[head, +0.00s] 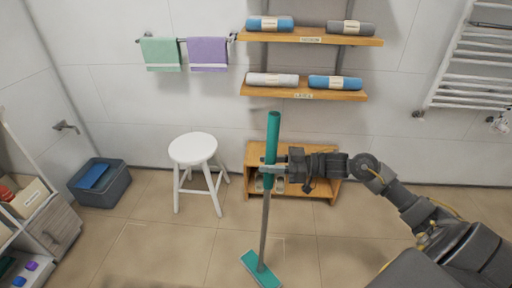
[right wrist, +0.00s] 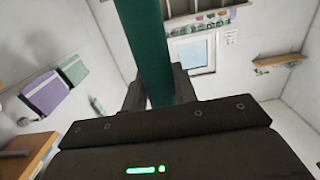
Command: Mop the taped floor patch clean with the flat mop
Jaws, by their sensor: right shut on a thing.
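The flat mop stands nearly upright, with a teal grip (head: 273,128), a grey pole (head: 265,225) and a flat teal head (head: 261,271) on the tiled floor. My right gripper (head: 269,169) is shut on the lower part of the teal grip. In the right wrist view the grip (right wrist: 146,45) runs up between the fingers. Pale lines show on the floor (head: 185,245) left of the mop head; I cannot tell whether they are tape or tile joints. A darker floor area shows at the bottom edge. My left gripper is not in view.
A white stool (head: 193,150) and a low wooden bench (head: 320,190) stand behind the mop. A grey bin (head: 105,188) with something blue is at left, beside a shelf cart (head: 50,222). Wall shelves (head: 312,38) hold rolled towels. The floor around the mop head looks clear.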

